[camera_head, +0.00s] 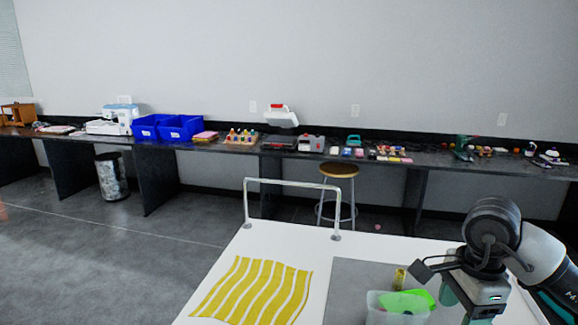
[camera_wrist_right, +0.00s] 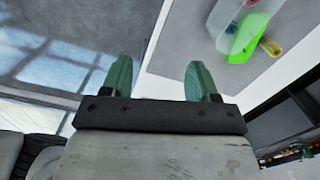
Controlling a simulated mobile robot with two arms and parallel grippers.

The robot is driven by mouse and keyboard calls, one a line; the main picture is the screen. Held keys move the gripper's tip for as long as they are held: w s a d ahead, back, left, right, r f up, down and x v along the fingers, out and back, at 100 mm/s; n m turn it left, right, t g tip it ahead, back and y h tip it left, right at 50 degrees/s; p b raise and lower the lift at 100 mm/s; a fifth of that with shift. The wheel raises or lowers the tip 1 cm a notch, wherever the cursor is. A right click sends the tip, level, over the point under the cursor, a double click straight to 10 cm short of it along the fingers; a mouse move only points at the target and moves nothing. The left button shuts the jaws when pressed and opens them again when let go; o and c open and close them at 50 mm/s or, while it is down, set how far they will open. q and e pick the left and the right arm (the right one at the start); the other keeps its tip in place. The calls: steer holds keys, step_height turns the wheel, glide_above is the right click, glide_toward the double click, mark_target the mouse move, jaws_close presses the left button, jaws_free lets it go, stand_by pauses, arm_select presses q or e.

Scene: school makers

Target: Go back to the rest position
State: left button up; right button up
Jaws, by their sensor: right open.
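My right arm comes in from the right in the head view, above the white table (camera_head: 225,275). Its gripper shows in the right wrist view as two green fingers (camera_wrist_right: 158,78) held well apart, with nothing between them. In the head view the fingertips are not clearly seen. A translucent bin (camera_head: 385,312) with bright green items (camera_head: 405,300) stands on the grey mat (camera_head: 345,285), left of the right gripper. The bin also shows in the right wrist view (camera_wrist_right: 222,22), apart from the fingers. My left gripper is in neither view.
A yellow and white striped cloth (camera_head: 255,290) lies on the table's left part. A white rail (camera_head: 290,183) rises at its far edge. A stool (camera_head: 338,171) stands beyond, before a long dark bench (camera_head: 230,147) with blue bins (camera_head: 180,127). Open floor (camera_head: 120,250) lies to the left.

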steer(key=a+f+y, duration=0.3)
steer(key=a+y, duration=0.1)
steer(key=a, duration=0.4)
steer(key=s+a+r+m+y, duration=0.2)
steer(key=a+r+y, duration=0.1)
steer(key=a+y, duration=0.4)
steer(key=s+a+r+m+y, duration=0.3)
steer(key=a+y, duration=0.4)
steer(key=a, duration=0.1)
steer(key=w+d+m+t+h, duration=0.35)
steer(key=m+t, duration=0.65)
steer(key=m, duration=0.4)
steer(key=w+d+m+t+h, duration=0.2)
steer(key=d+m+t+h, duration=0.2)
steer(key=m+t, duration=0.85)
steer(key=d+f+m+g+h, duration=0.45)
steer(key=f+m+h, duration=0.4)
steer(key=m, duration=0.35)
steer(key=s+d+f+m+g+h, duration=0.3)
steer(key=s+f+m+g, duration=0.6)
steer(key=s+f+g, duration=0.9)
steer(key=s+f+t, duration=0.2)
steer(key=s+f, duration=0.1)
steer(key=f, duration=2.3)
steer(key=s+d+f, duration=0.1)
steer(key=s+f, duration=0.7)
steer(key=s+d+f+g, duration=0.1)
steer(key=s+d+f, duration=0.1)
steer(key=s+f, duration=0.7)
steer(key=shift+d+y, duration=0.3)
